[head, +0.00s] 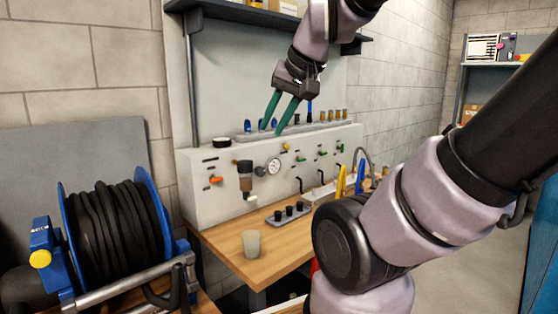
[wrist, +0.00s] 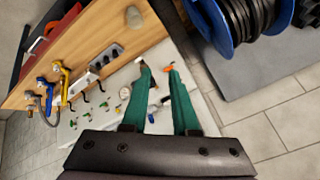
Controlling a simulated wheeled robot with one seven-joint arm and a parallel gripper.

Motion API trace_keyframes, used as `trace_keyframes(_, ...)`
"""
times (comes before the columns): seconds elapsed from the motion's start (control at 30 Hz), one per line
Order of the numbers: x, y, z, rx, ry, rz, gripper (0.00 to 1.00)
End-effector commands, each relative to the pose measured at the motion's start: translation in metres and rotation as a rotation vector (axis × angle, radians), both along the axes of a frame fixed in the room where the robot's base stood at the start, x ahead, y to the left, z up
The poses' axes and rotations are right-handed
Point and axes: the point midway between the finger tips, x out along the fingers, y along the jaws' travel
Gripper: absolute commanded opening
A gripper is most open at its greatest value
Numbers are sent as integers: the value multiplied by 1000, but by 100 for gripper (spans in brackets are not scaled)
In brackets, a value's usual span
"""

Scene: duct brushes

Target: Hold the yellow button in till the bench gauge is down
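A small yellow control (head: 285,147) sits on the sloped pale bench panel, just above the round white gauge (head: 273,166). At this size I cannot tell whether it is a button or a lever, and I cannot read the needle. A larger round yellow knob (head: 40,259) is on the blue hose reel at the far left. My gripper (head: 271,129) has two green fingers, spread apart and empty, pointing down over the panel's top edge in the head view. In the wrist view my gripper (wrist: 158,68) hangs in front of the panel, with the gauge (wrist: 125,93) left of the fingers.
Orange (head: 216,180) and green valve handles share the panel. A beaker (head: 251,244) and a rack of black vials (head: 290,213) stand on the wooden bench. A rail of small bottles (head: 310,127) runs along the panel top.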

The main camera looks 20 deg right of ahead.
Motion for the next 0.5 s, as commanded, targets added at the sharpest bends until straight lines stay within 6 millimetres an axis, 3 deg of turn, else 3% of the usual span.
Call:
trace_keyframes(0.07,0,0,0,0,0,0,0)
trace_keyframes(0.5,0,0,0,0,0,0,0)
